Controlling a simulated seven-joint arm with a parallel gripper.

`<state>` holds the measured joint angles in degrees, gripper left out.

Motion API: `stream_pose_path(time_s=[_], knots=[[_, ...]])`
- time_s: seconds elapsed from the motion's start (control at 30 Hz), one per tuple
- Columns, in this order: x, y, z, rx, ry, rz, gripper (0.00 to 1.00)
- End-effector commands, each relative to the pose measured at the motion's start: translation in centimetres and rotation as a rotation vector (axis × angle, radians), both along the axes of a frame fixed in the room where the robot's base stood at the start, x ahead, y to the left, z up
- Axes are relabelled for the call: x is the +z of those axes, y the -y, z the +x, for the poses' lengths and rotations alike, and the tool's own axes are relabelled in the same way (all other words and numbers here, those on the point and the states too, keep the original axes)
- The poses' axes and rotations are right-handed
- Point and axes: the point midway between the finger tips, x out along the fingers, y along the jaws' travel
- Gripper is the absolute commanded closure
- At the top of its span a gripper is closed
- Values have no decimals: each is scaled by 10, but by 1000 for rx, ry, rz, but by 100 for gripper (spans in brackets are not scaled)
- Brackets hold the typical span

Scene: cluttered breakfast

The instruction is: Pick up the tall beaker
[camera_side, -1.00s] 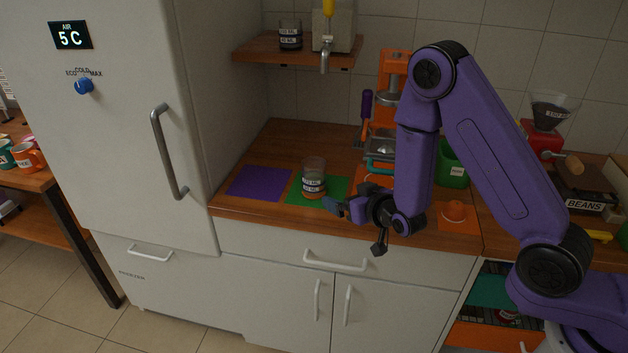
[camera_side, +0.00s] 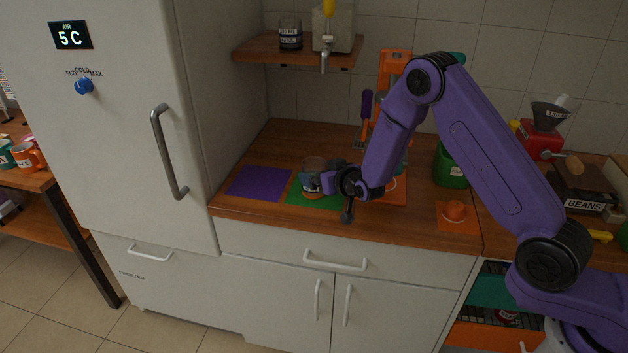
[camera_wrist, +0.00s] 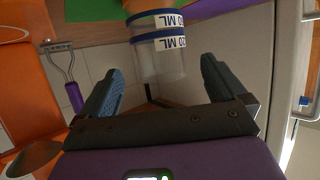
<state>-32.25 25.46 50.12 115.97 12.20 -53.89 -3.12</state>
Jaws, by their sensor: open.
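My gripper (camera_side: 312,182) is open at the beaker, reaching in from the right. In the wrist view, the beaker (camera_wrist: 160,62) lies across the space between the two blue-grey fingers of my gripper (camera_wrist: 160,80). A gap shows on both sides, so the fingers do not appear to touch it.
A purple mat (camera_side: 260,183) lies left of the green one, beside the fridge (camera_side: 130,130). Another beaker (camera_side: 290,38) stands on the shelf (camera_side: 262,50) above.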

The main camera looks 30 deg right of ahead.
Motion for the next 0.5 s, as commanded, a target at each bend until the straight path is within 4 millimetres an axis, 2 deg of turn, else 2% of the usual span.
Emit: stream_pose_path(time_s=[0.2, 0.5], knots=[[-10, 1, 22, 1, 0, -1, 2], [-12, 1, 28, 1, 0, -1, 2]])
